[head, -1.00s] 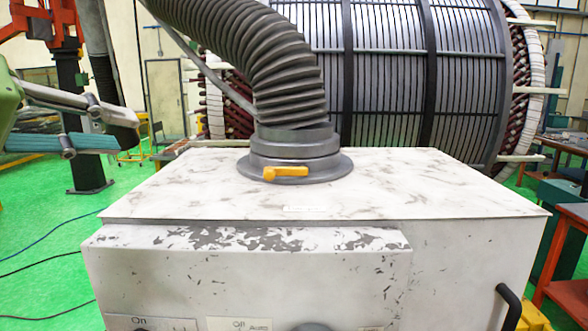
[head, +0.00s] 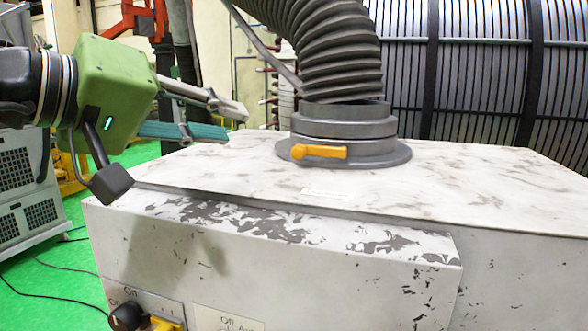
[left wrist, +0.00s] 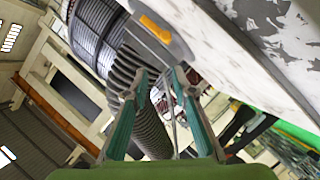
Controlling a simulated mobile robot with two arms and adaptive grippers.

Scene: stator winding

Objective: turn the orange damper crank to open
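The orange damper crank (head: 320,152) is a short lever on the front of the round grey collar (head: 345,135) on top of the white box. My right gripper is in neither view.
A ribbed grey hose (head: 325,50) rises from the collar. The scuffed white box (head: 450,190) fills the foreground, with a black knob (head: 126,317) on its front. The large stator (head: 480,90) stands behind. The box top around the crank is clear.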

